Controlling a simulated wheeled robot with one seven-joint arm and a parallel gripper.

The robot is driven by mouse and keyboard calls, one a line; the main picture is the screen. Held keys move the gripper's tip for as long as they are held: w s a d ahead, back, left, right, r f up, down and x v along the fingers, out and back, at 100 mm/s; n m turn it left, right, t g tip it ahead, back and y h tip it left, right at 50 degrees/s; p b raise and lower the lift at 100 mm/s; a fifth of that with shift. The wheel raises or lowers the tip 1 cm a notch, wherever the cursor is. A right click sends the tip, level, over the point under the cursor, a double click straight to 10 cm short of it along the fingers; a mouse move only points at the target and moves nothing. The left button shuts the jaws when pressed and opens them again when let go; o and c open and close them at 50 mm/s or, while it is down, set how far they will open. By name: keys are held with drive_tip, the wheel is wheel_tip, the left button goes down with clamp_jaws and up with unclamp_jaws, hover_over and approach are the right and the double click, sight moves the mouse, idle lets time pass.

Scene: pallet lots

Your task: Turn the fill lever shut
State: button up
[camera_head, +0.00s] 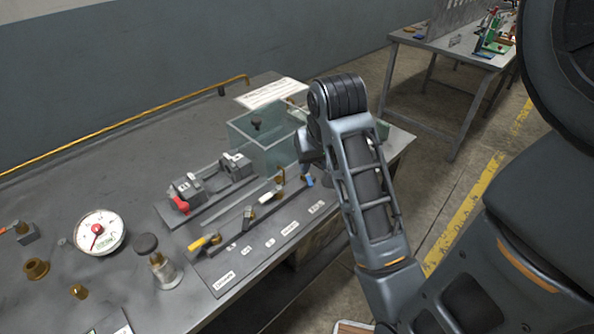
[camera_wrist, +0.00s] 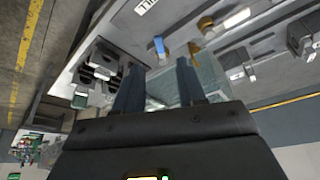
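A manifold strip on the bench carries several small brass valves with levers. A yellow lever (camera_head: 199,243) is at its near left end, a white lever (camera_head: 266,196) is further along, and a blue lever (camera_head: 308,181) is at the far right end. In the wrist view the blue lever (camera_wrist: 160,46) shows just beyond my gripper (camera_wrist: 159,66), with the white lever (camera_wrist: 236,18) to the right. My gripper's fingers are apart and empty.
A clear tank (camera_head: 262,140) stands behind the strip, close to my arm. A pressure gauge (camera_head: 99,232), a black-knobbed brass fitting (camera_head: 160,267) and a red-handled block (camera_head: 184,194) share the bench. Another table (camera_head: 455,50) stands beyond the aisle.

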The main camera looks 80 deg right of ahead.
sight(309, 180)
drive_tip(key=x, duration=0.7)
clamp_jaws()
idle(0.3)
